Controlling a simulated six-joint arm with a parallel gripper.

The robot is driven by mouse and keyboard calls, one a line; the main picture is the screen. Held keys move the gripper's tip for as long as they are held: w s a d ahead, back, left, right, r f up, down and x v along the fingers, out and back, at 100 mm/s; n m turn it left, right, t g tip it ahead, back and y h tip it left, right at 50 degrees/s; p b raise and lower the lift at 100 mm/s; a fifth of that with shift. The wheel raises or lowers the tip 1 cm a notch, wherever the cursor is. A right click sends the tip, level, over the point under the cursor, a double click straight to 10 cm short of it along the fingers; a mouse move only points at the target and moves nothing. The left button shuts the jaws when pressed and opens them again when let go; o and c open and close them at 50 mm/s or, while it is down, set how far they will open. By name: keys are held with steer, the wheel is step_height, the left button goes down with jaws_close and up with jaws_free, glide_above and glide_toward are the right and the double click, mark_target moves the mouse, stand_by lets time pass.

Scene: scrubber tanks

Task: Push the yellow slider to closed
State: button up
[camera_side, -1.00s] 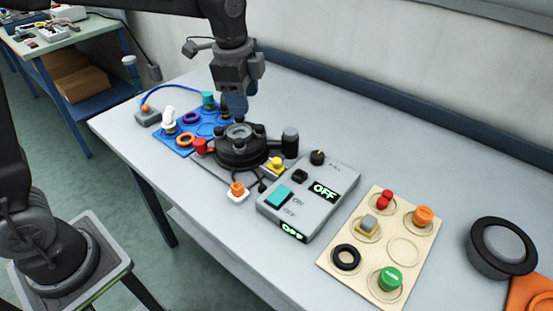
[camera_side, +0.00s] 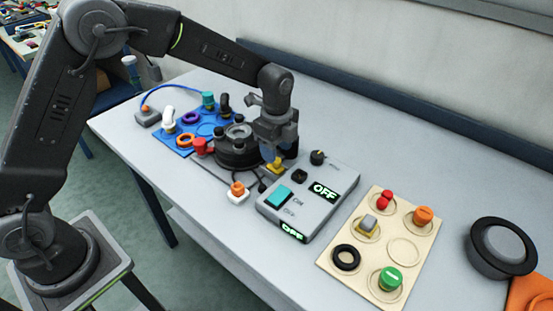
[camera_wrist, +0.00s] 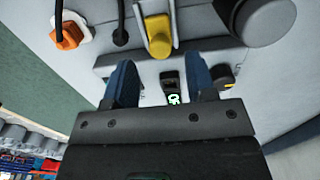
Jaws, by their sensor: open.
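The yellow slider (camera_side: 275,167) is at the right side of the black round fixture (camera_side: 238,150) in the side view, partly hidden by my gripper. In the wrist view the yellow slider (camera_wrist: 159,42) sits on a pale metal rail, near the top centre. My gripper (camera_side: 270,157) is over the slider, pointing down. In the wrist view my gripper (camera_wrist: 160,76) has its two blue fingers apart, with nothing between them. The slider shows just beyond the gap, roughly centred on it. I cannot tell whether a finger touches it.
A grey control box (camera_side: 316,199) with OFF displays stands close to the right. A white block with an orange top (camera_side: 238,193) is in front. A blue tray (camera_side: 185,138) lies left, and a beige board (camera_side: 385,235) lies right. The table behind is clear.

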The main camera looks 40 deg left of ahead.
steer(key=shift+f, duration=2.1)
steer(key=shift+c, duration=0.2)
jaws_close()
